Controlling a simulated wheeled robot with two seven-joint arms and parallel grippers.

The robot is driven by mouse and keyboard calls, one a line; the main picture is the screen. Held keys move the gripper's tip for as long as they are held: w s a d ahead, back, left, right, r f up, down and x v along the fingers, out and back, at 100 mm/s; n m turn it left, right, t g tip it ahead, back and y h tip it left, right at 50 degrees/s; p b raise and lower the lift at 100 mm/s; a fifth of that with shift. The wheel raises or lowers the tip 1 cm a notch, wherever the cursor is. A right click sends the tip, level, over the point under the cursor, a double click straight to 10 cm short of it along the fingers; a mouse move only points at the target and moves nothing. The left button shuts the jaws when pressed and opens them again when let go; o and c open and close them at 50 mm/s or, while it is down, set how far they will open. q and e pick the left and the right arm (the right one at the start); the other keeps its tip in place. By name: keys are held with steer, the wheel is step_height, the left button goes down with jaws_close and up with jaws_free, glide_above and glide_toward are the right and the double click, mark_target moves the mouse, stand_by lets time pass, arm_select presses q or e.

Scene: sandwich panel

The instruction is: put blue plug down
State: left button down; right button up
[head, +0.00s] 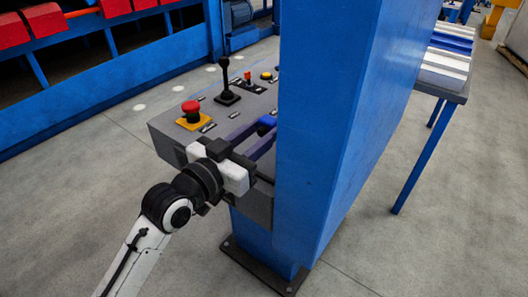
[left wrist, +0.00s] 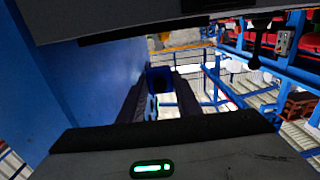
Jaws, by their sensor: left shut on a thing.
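The blue plug (head: 267,121) shows as a small blue piece at the tips of my left gripper (head: 264,130), close to the blue column. My left gripper is shut on it. In the left wrist view the plug (left wrist: 159,77) sits between the two dark fingers of my left gripper (left wrist: 160,88). The fingers hide part of it, and the column hides what lies beyond it in the head view. The plug and fingers are over the right part of the grey control panel (head: 170,134); whether the plug touches the panel I cannot tell. My right gripper is not in view.
The panel carries a red mushroom button (head: 191,109) on a yellow base, a black joystick (head: 226,85) and small switches. A tall blue column (head: 325,130) stands right beside my left gripper. A table with white and blue panels (head: 445,65) is behind it.

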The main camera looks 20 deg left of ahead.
mark_target(262, 161)
arm_select(q)
step_height(262, 161, down, 5)
steer(key=shift+r+b, duration=0.1)
steer(key=shift+b, duration=0.7)
steer(key=shift+f, duration=0.2)
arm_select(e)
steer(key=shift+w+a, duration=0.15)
arm_select(q)
steer(key=shift+f, duration=0.1)
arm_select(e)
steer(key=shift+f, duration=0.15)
